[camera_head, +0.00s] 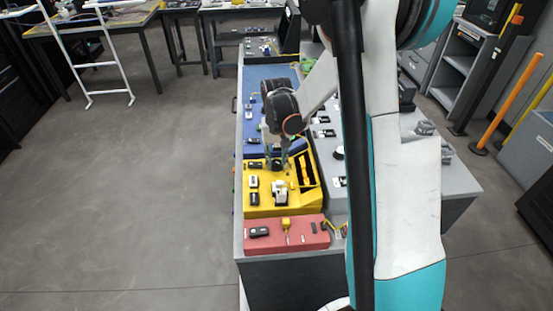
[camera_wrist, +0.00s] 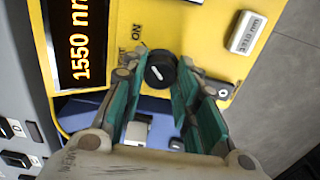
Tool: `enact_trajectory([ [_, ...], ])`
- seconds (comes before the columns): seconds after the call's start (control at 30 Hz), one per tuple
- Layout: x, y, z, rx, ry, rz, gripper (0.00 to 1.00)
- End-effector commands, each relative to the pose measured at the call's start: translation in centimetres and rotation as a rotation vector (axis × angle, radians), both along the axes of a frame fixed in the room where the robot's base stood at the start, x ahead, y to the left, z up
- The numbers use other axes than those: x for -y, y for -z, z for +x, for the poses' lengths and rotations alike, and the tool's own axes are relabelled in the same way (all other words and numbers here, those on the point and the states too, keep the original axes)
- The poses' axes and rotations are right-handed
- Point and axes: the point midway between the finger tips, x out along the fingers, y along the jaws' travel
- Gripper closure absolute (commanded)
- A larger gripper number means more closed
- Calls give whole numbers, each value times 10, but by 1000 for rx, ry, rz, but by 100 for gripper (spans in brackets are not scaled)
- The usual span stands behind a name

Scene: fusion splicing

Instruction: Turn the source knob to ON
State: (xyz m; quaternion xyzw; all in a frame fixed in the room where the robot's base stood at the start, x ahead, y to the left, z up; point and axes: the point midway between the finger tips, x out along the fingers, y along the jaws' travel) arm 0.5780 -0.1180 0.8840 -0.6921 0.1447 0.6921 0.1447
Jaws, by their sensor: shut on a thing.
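The source knob (camera_wrist: 160,70) is a round black knob with a short white mark, on a yellow panel (camera_wrist: 185,22) in the wrist view. My gripper (camera_wrist: 162,66) is shut on it, with one teal-padded finger at each side. An upside-down "ON" label is printed on the panel to the knob's upper left. The white mark points toward the lower left finger rather than clearly at the label. In the head view my gripper (camera_head: 277,163) reaches down to the far part of the yellow unit (camera_head: 262,209), and the knob is hidden there.
A display (camera_wrist: 78,40) reading 1550 nm lies left of the knob.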

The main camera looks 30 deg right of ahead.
Motion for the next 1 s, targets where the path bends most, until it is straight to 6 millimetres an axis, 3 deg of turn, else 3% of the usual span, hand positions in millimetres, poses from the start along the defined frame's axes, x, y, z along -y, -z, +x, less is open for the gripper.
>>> enact_trajectory([
  [0.23, 0, 0, 0, 0, 0, 0, 96],
  [0.27, 0, 0, 0, 0, 0, 0, 70],
  [0.33, 0, 0, 0, 0, 0, 0, 54],
  [0.37, 0, 0, 0, 0, 0, 0, 51],
  [0.77, 0, -4, 0, 0, -1, 0, 51],
  [1.0, 0, -42, 0, 0, -1, 0, 51],
])
